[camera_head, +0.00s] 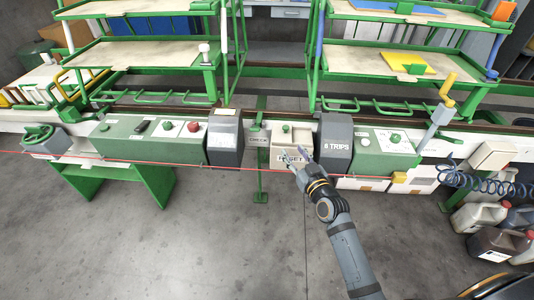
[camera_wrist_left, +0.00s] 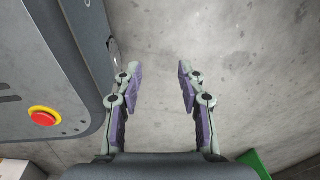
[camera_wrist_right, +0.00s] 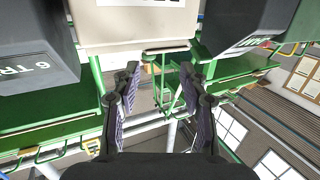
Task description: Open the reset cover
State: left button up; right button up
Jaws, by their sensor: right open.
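The reset cover (camera_head: 290,133) is a beige box with a white RESET label, on the green-and-white rail between two dark grey boxes. It looks shut. My right gripper (camera_head: 297,163) is in front of its lower edge and overlaps part of the label in the head view. In the right wrist view the beige cover (camera_wrist_right: 135,28) is at the top, beyond the open, empty fingers (camera_wrist_right: 158,75). I cannot tell whether a fingertip touches it. My left gripper (camera_wrist_left: 158,72) is open and empty over bare floor, and is outside the head view.
A grey box marked TRIPS (camera_head: 335,142) stands close right of the cover, another grey box (camera_head: 225,136) to the left. A green panel with a red button (camera_head: 194,126) is farther left. Green shelves (camera_head: 140,52) rise behind. Jugs (camera_head: 492,243) stand at right. The front floor is clear.

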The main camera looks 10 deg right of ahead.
aim_at(287, 129)
jog(key=shift+m+t+h, duration=0.3)
jog(key=shift+t+h, duration=0.1)
jog(key=shift+t, duration=0.2)
jog(key=w, duration=0.3)
jog(key=w+r, duration=0.1)
jog(key=w, duration=0.7)
jog(key=shift+w+d+r, duration=0.1)
jog(key=shift+d+r, duration=0.05)
jog(key=shift+r, duration=0.15)
jog(key=shift+w, duration=0.3)
jog(key=c, duration=0.9)
pick_arm(q)
jog(key=w+d, duration=0.1)
jog(key=w, duration=0.2)
jog(key=shift+d, duration=0.4)
pick_arm(e)
grip_shut()
